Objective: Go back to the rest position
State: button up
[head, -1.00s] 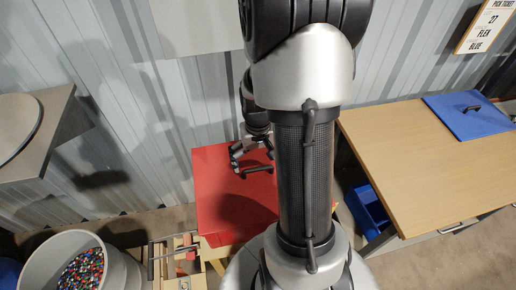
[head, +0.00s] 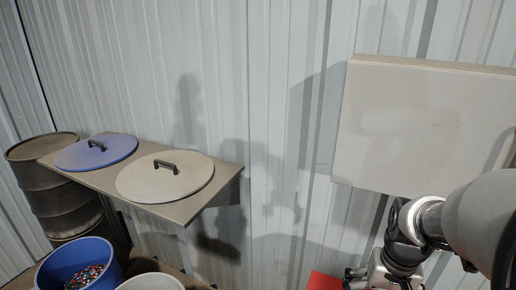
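My gripper (head: 360,279) shows at the bottom edge in the head view, right of the middle. It is partly cut off by the frame, and I cannot tell whether its fingers are open or shut. A corner of a red surface (head: 325,281) lies just left of it. My arm reaches in from the right edge, in front of the wall.
A shelf (head: 226,183) on the left carries a blue round lid (head: 112,153) and a grey-beige round lid (head: 140,186). Below are a blue bin (head: 104,259) of colored granules and a pale bin (head: 152,282). A dark barrel (head: 62,205) stands far left. A blank board (head: 425,125) hangs upper right.

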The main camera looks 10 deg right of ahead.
jog(key=s+a+r+n+t+b, duration=0.1)
jog(key=s+a+r+n+t, duration=0.1)
jog(key=a, duration=0.6)
jog(key=s+a+r+n+t+b, duration=0.1)
jog(key=s+a+r+n+b, duration=0.1)
jog(key=s+a, duration=0.5)
notch_tip(320, 180, up, 3)
jog(key=shift+s+a+f+n+t, duration=0.1)
jog(key=shift+s+a+n+t, duration=0.15)
jog(key=shift+a+n+t, duration=0.25)
